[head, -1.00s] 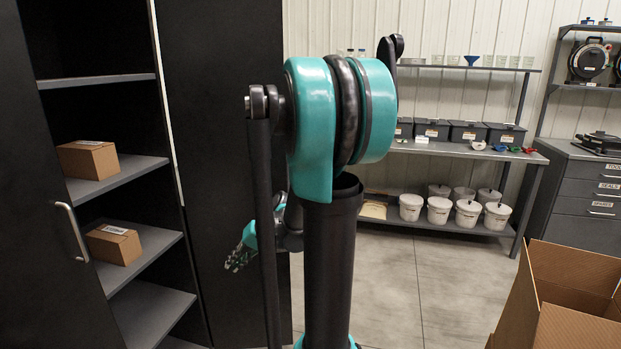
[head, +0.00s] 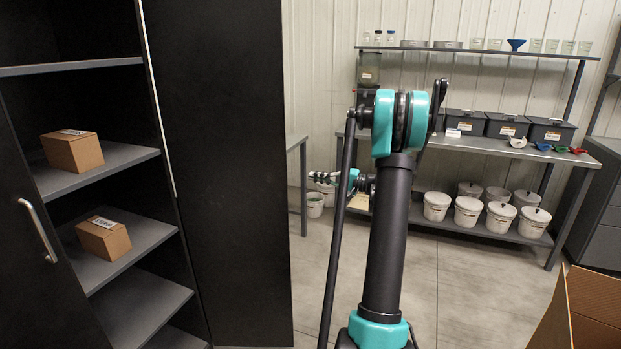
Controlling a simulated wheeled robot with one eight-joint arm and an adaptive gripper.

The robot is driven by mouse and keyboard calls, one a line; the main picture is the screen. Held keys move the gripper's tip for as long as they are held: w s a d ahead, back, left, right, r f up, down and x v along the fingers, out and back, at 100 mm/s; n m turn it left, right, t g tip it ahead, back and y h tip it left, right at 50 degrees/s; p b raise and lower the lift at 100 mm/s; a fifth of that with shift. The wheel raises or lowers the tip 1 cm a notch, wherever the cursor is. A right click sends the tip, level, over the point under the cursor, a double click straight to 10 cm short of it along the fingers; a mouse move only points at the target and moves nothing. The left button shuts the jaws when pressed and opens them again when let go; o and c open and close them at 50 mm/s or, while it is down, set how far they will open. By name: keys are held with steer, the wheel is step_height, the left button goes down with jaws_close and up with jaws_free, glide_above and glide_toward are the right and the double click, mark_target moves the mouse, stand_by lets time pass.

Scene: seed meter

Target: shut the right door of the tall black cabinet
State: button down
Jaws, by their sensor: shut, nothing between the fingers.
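The tall black cabinet stands at the left of the head view, with grey shelves (head: 140,303) showing in its open right half. Its right door (head: 225,150) stands open, a wide plain black panel to the right of the shelves. The left door (head: 35,285) looks closed and carries a light bar handle (head: 38,231). My gripper (head: 316,176) is shut and empty. It points left and appears just right of the right door's free edge, apart from it in the picture; the depth between them is hard to tell. No handle shows on the right door.
Two cardboard boxes (head: 73,151) (head: 103,237) sit on the cabinet shelves. A workbench (head: 480,146) with black bins and white buckets stands along the back wall. An open carton (head: 595,305) is at the lower right. Bare floor (head: 460,290) lies between.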

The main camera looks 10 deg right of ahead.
steer(key=w+a, duration=0.1)
steer(key=a, duration=0.7)
steer(key=shift+a, duration=0.35)
